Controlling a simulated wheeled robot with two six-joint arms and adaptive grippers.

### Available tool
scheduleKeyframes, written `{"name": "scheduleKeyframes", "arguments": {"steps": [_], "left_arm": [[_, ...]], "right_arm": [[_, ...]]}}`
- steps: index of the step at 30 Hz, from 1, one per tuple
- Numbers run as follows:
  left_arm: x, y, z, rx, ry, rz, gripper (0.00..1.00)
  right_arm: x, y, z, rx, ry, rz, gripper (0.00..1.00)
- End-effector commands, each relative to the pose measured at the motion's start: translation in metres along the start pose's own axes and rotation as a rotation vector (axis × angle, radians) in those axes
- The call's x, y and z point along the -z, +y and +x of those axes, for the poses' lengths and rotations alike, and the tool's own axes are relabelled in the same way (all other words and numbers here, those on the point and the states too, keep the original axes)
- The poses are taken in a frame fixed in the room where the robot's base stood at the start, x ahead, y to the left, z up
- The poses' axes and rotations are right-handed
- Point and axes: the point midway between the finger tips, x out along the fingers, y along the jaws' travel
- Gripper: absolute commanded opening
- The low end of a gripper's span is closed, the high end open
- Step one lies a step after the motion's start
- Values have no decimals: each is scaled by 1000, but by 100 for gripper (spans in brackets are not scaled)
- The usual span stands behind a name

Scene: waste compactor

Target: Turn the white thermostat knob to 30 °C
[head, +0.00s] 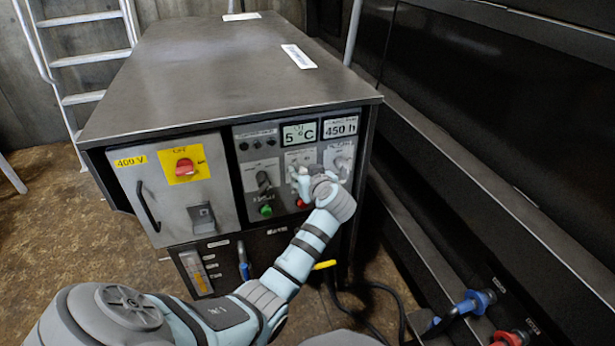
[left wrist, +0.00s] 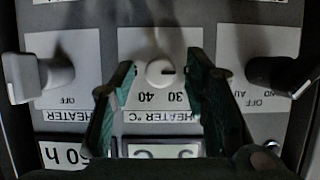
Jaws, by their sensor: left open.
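The white thermostat knob (left wrist: 160,73) shows in the left wrist view, which sees the panel upside down. It is round, with a dark mark at its right side in that picture. The numbers 30 and 40 are printed beside it, above a "HEATER °C" label (left wrist: 160,116). My left gripper (left wrist: 161,66) is open, with one finger on each side of the knob and gaps visible between. The display (head: 299,134) reads 5 °C. My right gripper is not in view.
A white lever switch (left wrist: 38,78) and a dark switch (left wrist: 278,75) flank the knob in the left wrist view. A green button (head: 266,210) and a red main switch (head: 185,167) on yellow are also on the cabinet (head: 205,75). The hour display (head: 340,127) reads 450 h.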

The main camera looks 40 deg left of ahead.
Motion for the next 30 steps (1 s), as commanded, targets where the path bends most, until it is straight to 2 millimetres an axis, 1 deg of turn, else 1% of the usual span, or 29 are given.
{"name": "scheduleKeyframes", "arguments": {"steps": [3,4,9,12,22,30], "left_arm": [[0,0,0,0,0,0,42],[0,0,0,0,0,0,40],[0,0,-1,-1,-1,1,13],[0,1,-1,-1,-1,1,0],[-1,2,-1,10,-3,30,0],[0,4,-2,63,-4,158,0]], "right_arm": [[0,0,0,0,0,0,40],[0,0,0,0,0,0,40],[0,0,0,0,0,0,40],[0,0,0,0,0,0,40],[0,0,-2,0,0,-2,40],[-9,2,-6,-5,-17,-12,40]]}}
